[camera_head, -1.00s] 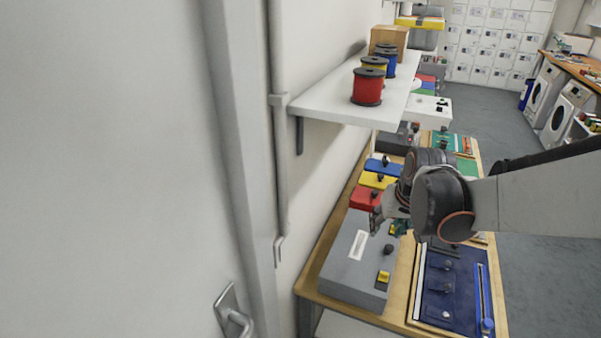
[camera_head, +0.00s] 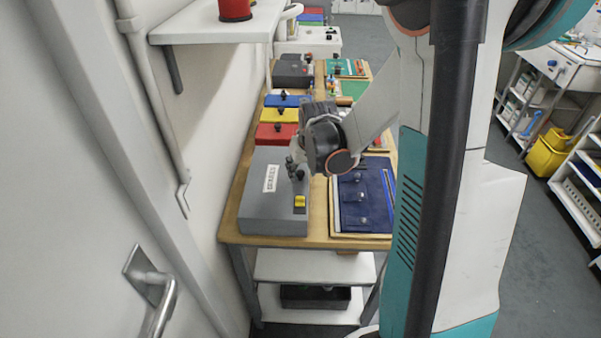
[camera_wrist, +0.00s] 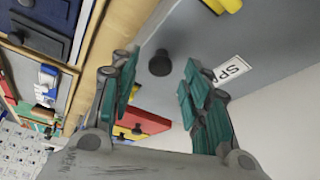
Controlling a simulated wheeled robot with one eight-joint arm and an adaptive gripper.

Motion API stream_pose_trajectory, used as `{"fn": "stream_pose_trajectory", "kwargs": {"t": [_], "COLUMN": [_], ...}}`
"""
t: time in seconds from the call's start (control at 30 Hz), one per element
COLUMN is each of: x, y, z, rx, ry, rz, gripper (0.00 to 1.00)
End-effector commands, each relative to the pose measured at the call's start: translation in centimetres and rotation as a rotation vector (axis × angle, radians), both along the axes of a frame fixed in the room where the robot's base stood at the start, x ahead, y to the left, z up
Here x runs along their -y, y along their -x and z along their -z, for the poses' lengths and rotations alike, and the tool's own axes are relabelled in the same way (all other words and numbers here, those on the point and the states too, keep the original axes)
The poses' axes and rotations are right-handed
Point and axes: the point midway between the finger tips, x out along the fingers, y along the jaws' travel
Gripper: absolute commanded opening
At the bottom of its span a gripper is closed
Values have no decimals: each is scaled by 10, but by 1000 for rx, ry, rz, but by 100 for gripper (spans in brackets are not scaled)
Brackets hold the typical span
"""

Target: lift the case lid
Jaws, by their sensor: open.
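A grey case (camera_head: 262,212) with a white label (camera_head: 270,178) lies on the wooden table, its lid down. A yellow latch (camera_head: 299,202) sits at its near right edge. A dark round knob (camera_wrist: 160,63) stands on the case; in the wrist view it lies beyond and between my spread fingers. My gripper (camera_wrist: 150,88) is open and empty, its green pads on either side of the knob's line. In the head view my gripper (camera_head: 293,166) is over the right side of the case, and my wrist hides part of that area. Contact with the knob cannot be told.
Red (camera_head: 275,134), yellow (camera_head: 279,115) and blue (camera_head: 287,101) cases stand behind the grey case. A dark blue panel (camera_head: 362,205) lies to its right. A white shelf (camera_head: 215,28) overhangs at upper left. A door handle (camera_head: 152,285) is at lower left.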

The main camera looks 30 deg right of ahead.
Motion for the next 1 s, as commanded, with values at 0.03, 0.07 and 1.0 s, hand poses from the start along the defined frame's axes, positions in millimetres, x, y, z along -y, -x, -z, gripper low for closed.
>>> {"fn": "stream_pose_trajectory", "kwargs": {"t": [0.03, 0.07, 1.0], "x": [0, 1, 0], "y": [-2, -3, -7], "z": [6, 8, 10], "rx": [0, 0, 0], "ry": [0, 0, 0], "rz": [0, 0, 0], "gripper": [43, 43, 0]}}
